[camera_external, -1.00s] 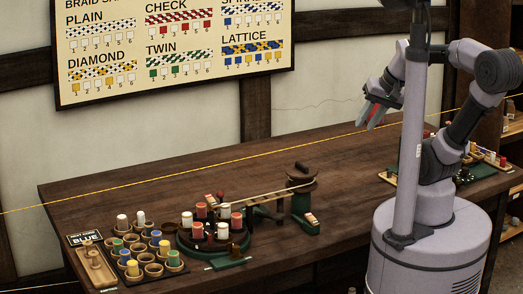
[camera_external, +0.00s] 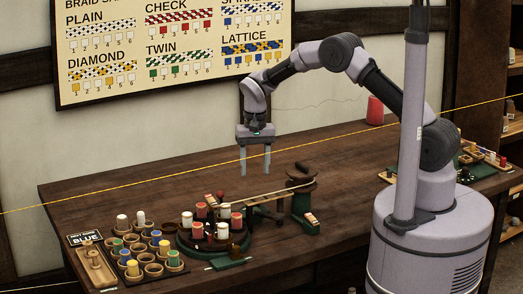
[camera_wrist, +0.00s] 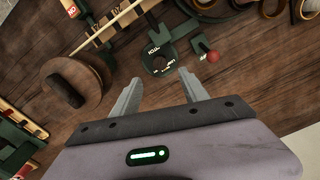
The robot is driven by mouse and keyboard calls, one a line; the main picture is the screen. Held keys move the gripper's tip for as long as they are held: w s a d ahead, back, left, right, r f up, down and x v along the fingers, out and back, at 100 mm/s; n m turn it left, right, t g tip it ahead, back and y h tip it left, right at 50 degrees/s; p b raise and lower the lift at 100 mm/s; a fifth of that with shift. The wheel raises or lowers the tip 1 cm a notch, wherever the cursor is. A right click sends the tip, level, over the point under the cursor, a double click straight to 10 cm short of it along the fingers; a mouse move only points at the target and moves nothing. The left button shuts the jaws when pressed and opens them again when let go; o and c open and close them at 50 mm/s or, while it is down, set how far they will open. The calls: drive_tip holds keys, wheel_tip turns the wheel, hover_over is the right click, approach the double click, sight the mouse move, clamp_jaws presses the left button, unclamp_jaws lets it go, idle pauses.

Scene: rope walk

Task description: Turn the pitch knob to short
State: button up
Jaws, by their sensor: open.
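My gripper (camera_external: 256,172) is open and empty, fingers pointing down above the bench, behind the braiding machine (camera_external: 207,222). In the wrist view, its two fingers (camera_wrist: 160,88) are spread apart. Beyond them lies a dark green plate with a round dark piece and small pale lettering (camera_wrist: 158,58); it may be the pitch knob, but I cannot read the lettering or its setting. A smaller green plate (camera_wrist: 196,43) with a red ball (camera_wrist: 213,56) is just right of it. The gripper touches neither. I cannot make out these plates in the external view.
A wooden reel (camera_wrist: 75,88) stands left of the fingers, and a pale braid (camera_wrist: 121,19) runs from its side. In the external view, bobbin cups (camera_external: 152,270) and a NEXT CORE BLUE sign (camera_external: 85,239) stand front left.

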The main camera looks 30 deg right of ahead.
wheel_tip(320, 180, down, 10)
drive_tip(key=shift+b, duration=1.15)
drive_tip(key=shift+c, duration=0.4)
clamp_jaws()
